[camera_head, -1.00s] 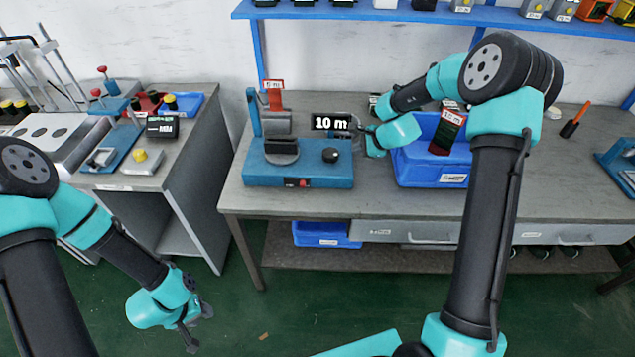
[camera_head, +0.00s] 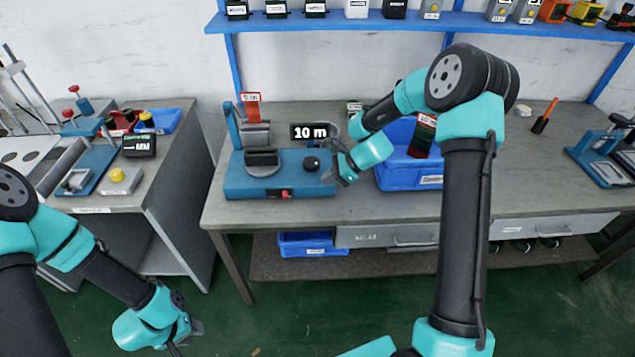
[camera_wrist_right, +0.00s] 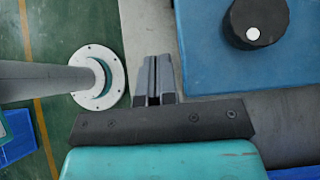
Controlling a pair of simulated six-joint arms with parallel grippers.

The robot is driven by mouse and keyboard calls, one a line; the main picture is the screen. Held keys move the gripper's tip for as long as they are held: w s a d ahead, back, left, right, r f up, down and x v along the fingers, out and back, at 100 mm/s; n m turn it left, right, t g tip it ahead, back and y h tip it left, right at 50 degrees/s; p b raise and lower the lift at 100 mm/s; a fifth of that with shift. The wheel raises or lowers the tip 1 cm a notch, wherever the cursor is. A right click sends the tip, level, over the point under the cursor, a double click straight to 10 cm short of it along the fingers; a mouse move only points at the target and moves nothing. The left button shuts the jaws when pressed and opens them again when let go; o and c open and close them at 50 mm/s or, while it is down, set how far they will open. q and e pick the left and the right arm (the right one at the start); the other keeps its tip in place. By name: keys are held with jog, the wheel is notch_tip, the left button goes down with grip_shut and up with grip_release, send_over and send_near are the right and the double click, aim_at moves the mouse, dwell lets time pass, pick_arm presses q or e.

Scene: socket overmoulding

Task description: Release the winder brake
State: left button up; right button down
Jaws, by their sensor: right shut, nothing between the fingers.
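The winder is a blue base (camera_head: 240,183) on the middle bench, with a dark drum (camera_head: 262,160), a "10 m" display (camera_head: 310,132), a black round knob (camera_head: 311,163) and a red switch (camera_head: 286,194) on its front. I cannot tell which part is the brake. In the right wrist view the knob (camera_wrist_right: 258,22) has a white dot and stands on the blue plate (camera_wrist_right: 205,70). My right gripper (camera_head: 343,178) is shut and empty, beside the base's right end; its fingers (camera_wrist_right: 155,65) show apart from the knob. My left gripper (camera_head: 188,335) hangs low over the floor, apparently open and empty.
A blue bin (camera_head: 405,178) with a red-tagged item stands right of my right gripper. A blue shelf (camera_head: 340,22) runs above. The left bench (camera_head: 165,165) holds a press and a yellow button.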

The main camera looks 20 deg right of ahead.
aim_at(288, 197)
jog(key=x, duration=0.8)
jog(key=shift+a+f, duration=0.1)
jog(key=a, duration=0.1)
jog(key=w+a, duration=0.1)
jog(key=a, duration=0.1)
jog(key=shift+a+f, duration=0.1)
jog(key=shift+f, duration=0.1)
jog(key=shift+w+a, duration=0.2)
jog(key=shift+a, duration=0.3)
jog(key=shift+a, duration=0.1)
